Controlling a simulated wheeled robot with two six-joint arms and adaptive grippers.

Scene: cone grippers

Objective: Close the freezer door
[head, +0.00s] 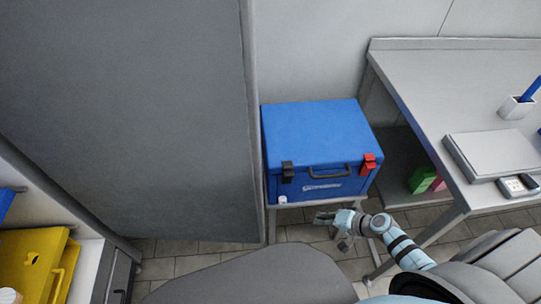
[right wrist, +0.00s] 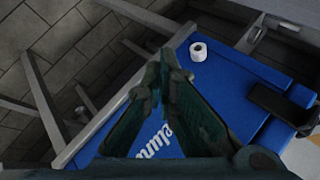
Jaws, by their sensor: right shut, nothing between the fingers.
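A large grey upright panel (head: 130,110) fills the left of the head view. I cannot tell whether it is the freezer door. A blue chest (head: 320,140) with a lid that looks down, a black handle, a black latch and a red latch stands right of it. The chest's blue front also shows in the right wrist view (right wrist: 255,85). My right gripper (head: 320,218) is shut and empty, low in front of the chest; its fingertips (right wrist: 165,62) meet in the right wrist view. My left gripper is not in view.
A small white roll (right wrist: 198,51) is by the chest's front edge. A grey table (head: 420,95) with a flat grey device (head: 495,153) stands at the right. A yellow case (head: 35,265) lies at the lower left. Tiled floor (head: 195,258) shows in front of the panel.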

